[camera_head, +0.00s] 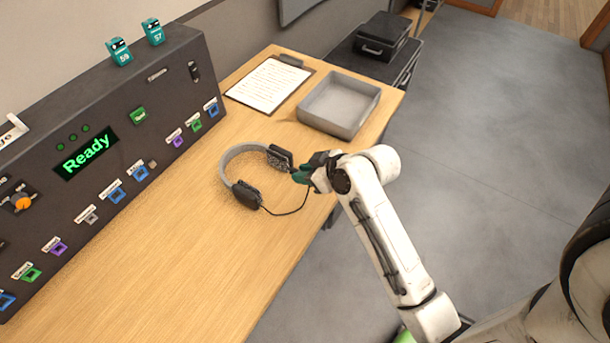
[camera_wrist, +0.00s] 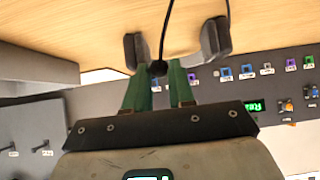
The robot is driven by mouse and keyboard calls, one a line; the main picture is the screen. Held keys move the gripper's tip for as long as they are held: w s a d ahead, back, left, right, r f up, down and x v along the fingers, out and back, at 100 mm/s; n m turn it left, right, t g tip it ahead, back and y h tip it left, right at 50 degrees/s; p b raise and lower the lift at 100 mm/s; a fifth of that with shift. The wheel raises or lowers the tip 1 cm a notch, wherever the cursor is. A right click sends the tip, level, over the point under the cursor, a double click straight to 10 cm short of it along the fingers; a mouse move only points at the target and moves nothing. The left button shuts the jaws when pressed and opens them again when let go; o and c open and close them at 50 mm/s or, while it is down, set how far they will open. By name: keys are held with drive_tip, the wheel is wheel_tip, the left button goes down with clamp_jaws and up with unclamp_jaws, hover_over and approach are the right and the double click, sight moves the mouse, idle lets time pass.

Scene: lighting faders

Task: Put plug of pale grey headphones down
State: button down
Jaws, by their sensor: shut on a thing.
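Pale grey headphones (camera_head: 229,157) with dark ear cups lie on the wooden table (camera_head: 180,240). In the wrist view their ear cups (camera_wrist: 216,37) show just beyond my fingers. My gripper (camera_head: 299,176) has green fingers and is beside the right-hand ear cup, near the table's front edge. In the wrist view my gripper (camera_wrist: 162,70) is shut on the small black plug (camera_wrist: 158,68). The thin black cable (camera_head: 290,212) loops from the near ear cup up to my fingers. In the head view the plug is hidden by my gripper.
A grey tray (camera_head: 367,126) and a clipboard (camera_head: 261,83) lie at the table's far end. A dark control panel (camera_head: 60,205) with coloured sockets and a "Ready" display runs along the left. The table in front of the panel is clear.

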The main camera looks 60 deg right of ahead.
drive_tip(key=f, duration=0.1)
drive_tip(key=w+d+f, duration=0.1)
drive_tip(key=d+f, duration=0.1)
drive_tip(key=shift+w+d+f, duration=0.1)
drive_tip(key=shift+w, duration=0.25)
wheel_tip(320, 180, down, 3)
drive_tip(key=shift+d+r+p, duration=0.1)
drive_tip(key=shift+p, duration=0.35)
drive_tip(key=shift+w+f, duration=0.1)
drive_tip(key=shift+f, duration=0.2)
drive_tip(key=shift+f+b, duration=0.3)
drive_tip(key=shift+f, duration=0.1)
drive_tip(key=shift+f, duration=0.1)
